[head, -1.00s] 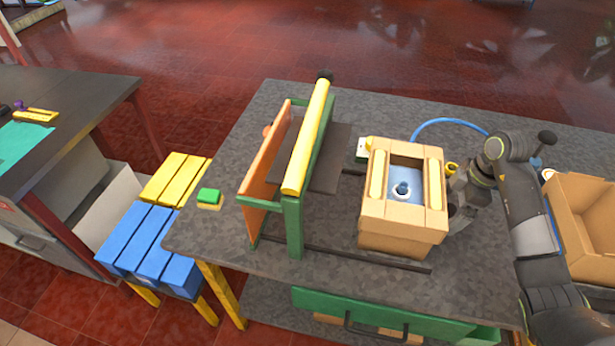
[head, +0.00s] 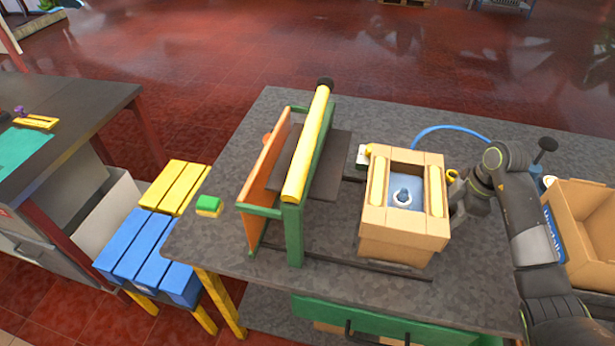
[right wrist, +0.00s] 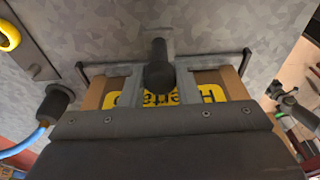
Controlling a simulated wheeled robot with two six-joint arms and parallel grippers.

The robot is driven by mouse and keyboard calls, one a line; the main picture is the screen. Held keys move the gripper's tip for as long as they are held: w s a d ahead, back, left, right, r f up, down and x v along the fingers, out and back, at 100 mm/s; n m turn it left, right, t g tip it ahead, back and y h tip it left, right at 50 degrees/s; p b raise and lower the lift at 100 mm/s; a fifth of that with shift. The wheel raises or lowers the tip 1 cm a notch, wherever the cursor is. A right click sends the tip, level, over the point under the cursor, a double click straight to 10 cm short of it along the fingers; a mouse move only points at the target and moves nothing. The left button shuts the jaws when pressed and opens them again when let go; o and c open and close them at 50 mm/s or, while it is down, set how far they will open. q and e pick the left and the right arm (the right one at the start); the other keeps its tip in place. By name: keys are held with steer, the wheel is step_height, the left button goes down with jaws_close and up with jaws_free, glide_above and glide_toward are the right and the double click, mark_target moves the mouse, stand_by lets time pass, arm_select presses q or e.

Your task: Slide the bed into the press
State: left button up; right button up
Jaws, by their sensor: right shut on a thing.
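The bed (head: 403,237) is a tan, box-shaped carriage with a blue inside and a pale round piece in it. It stands on dark rails (head: 355,266), to the right of the press and apart from it. The press (head: 293,230) has a green frame, a yellow roller bar and an orange side panel. My right gripper (head: 456,200) is at the bed's right side. In the right wrist view its fingers (right wrist: 157,88) are around a dark handle (right wrist: 158,62), shut on it, with yellow lettering behind. The contact is partly hidden. My left gripper is out of view.
A blue hose (head: 450,129) curves behind the bed. An open cardboard box (head: 590,215) stands right of my arm. The rails between bed and press look clear.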

mark_target(410, 199)
steer(key=shift+c, duration=1.2)
steer(key=shift+a, duration=0.1)
steer(key=shift+w+a, duration=0.2)
steer(key=shift+a, duration=0.7)
steer(key=shift+w+a, duration=0.25)
steer(key=shift+a, duration=0.6)
steer(key=shift+w+a, duration=0.2)
steer(key=shift+a, duration=0.7)
steer(key=shift+w+a, duration=0.15)
steer(key=shift+a, duration=0.45)
steer(key=shift+w+a, duration=0.25)
steer(key=shift+a, duration=0.8)
steer(key=shift+w+a, duration=0.25)
steer(key=shift+a, duration=0.75)
